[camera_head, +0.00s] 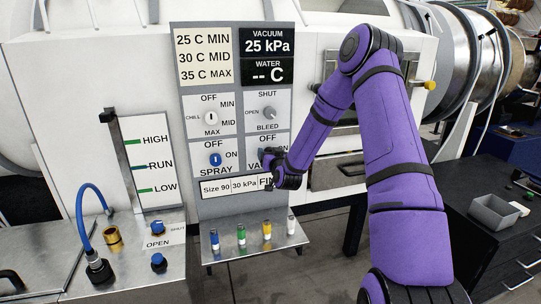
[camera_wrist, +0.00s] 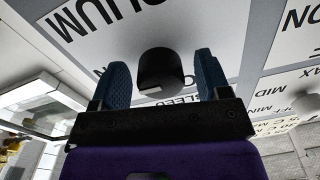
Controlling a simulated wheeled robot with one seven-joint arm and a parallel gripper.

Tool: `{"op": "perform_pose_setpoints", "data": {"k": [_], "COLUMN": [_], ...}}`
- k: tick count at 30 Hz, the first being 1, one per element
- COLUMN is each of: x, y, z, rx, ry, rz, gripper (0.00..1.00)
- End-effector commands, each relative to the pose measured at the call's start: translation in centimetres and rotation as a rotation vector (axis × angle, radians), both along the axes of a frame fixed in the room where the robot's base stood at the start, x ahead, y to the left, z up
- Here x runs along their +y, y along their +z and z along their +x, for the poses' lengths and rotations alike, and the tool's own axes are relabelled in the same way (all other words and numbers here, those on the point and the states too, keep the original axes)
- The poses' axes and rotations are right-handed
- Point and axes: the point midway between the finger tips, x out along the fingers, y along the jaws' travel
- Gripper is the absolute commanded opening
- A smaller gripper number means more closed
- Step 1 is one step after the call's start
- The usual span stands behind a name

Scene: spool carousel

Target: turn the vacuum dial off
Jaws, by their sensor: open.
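The vacuum dial (camera_wrist: 159,76) is a dark round knob on a white label plate in the wrist view, with a small pale mark on its lower edge. My gripper (camera_wrist: 161,62) is open, with one blue finger on each side of the dial and visible gaps between. In the head view my gripper (camera_head: 268,158) hides the dial; the OFF label (camera_head: 283,143) and part of the vacuum label (camera_head: 252,167) show around it. The vacuum readout (camera_head: 267,45) reads 25 kPa. The dial's setting cannot be read.
The blue spray dial (camera_head: 215,160) is left of my gripper, the grey bleed dial (camera_head: 271,115) above it and the chill dial (camera_head: 211,118) upper left. Below, a small shelf (camera_head: 255,243) holds several coloured vials. A dark counter with a grey bin (camera_head: 493,212) stands right.

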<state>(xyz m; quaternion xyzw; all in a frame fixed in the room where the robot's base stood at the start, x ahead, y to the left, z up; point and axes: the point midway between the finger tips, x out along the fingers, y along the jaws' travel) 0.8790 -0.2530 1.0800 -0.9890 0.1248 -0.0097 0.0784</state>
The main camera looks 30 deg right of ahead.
Motion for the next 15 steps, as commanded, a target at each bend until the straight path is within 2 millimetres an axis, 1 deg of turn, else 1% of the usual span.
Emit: {"op": "perform_pose_setpoints", "data": {"k": [2,5,6,9,15], "x": [0.0,0.01,0.01,0.01,0.04], "y": [0.0,0.0,0.0,0.0,0.0], "z": [-0.01,-0.02,-0.02,-0.02,-0.02], "rx": [0.0,0.0,0.0,0.0,0.002], "ry": [0.0,0.0,0.0,0.0,0.001], "rz": [0.0,0.0,0.0,0.0,-0.009], "gripper": [0.7,0.49,0.4,0.2,0.2]}}
